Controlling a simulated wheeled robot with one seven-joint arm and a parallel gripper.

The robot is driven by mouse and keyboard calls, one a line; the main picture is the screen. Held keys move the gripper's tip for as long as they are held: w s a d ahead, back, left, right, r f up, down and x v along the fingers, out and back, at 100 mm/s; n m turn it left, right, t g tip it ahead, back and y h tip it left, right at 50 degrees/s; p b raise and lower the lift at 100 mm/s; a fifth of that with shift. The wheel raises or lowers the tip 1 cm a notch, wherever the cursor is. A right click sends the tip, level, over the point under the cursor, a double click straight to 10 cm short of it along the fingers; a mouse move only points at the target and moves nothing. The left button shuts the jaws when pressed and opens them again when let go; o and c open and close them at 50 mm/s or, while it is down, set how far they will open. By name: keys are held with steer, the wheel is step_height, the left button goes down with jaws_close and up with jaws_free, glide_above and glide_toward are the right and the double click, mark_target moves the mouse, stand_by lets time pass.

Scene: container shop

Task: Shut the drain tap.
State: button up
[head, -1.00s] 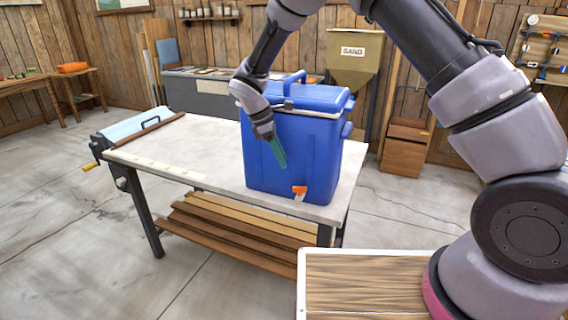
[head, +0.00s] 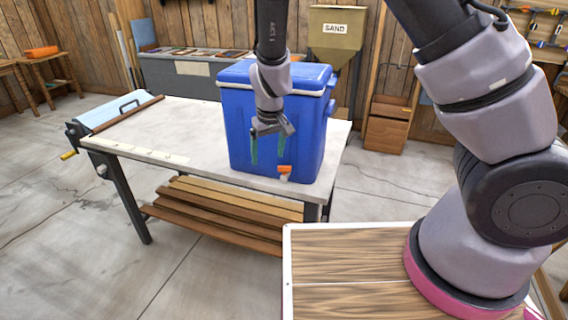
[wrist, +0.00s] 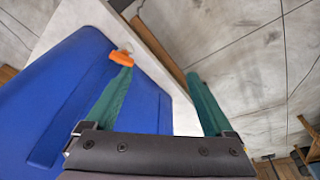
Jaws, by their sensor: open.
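The drain tap (head: 285,170) is orange with a white part below it, low on the front of the blue cooler (head: 238,135). In the wrist view the orange tap (wrist: 121,58) shows just beyond the tip of the left finger; I cannot tell whether they touch. My gripper (head: 268,157) points down in front of the cooler, with its two green fingers spread apart. In the wrist view my gripper (wrist: 162,72) is open, with nothing held between the fingers. The cooler (wrist: 60,90) fills the left of that view.
The cooler stands near the right front corner of a pale-topped workbench (head: 180,135) with a slatted lower shelf (head: 225,210). The bench top left of the cooler is mostly clear.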

mark_target(285, 166)
steer(key=w+d+r+m+t, duration=0.2)
steer(key=d+m, duration=0.2)
steer(key=d, duration=0.1)
steer(key=shift+m+h, duration=0.3)
steer(key=shift+m, duration=0.1)
steer(key=shift+x, duration=5.2)
steer(key=shift+d, duration=0.1)
